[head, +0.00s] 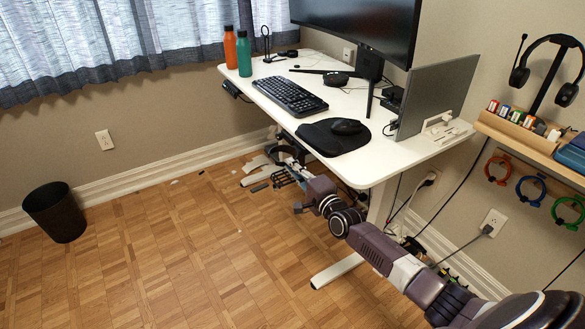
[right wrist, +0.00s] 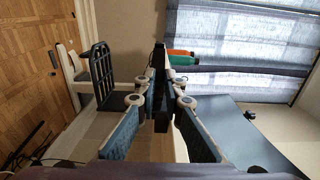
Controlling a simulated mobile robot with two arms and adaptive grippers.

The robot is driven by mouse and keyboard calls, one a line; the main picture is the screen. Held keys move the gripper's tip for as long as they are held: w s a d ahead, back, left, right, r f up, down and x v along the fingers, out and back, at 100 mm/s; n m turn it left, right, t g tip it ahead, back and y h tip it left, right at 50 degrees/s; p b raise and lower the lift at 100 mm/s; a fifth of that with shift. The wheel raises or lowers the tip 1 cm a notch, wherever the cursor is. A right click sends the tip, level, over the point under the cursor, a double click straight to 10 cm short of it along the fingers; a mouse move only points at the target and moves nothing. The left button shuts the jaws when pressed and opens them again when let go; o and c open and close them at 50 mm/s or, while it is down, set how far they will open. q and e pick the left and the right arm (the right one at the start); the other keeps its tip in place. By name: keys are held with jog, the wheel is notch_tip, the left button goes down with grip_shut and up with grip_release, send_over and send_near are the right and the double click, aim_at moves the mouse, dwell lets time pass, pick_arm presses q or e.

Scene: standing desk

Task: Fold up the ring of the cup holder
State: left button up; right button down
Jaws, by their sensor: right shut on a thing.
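My right arm reaches in from the lower right of the head view, to below the front edge of the desk. My right gripper (head: 285,156) is small there and partly dark against the wall. In the right wrist view my right gripper (right wrist: 165,98) has its fingers closed together on a narrow black piece, which looks like the ring of the cup holder (right wrist: 160,56). The fingers hide much of it, and I cannot tell its exact tilt. The cup holder's mount is not clear in either view. My left gripper is not in view.
The white desk (head: 385,160) is above my right gripper, with a keyboard (head: 290,95), a mouse pad (head: 322,140) and orange (head: 230,48) and green (head: 244,52) bottles. A black rack (right wrist: 103,75) is close to the gripper. Open floor lies left, with a bin (head: 54,212).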

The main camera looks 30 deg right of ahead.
jog(key=c, duration=2)
grip_release()
jog(key=shift+c, duration=0.2)
jog(key=s, duration=1.2)
jog(key=shift+d, duration=0.25)
jog(key=shift+a, duration=0.1)
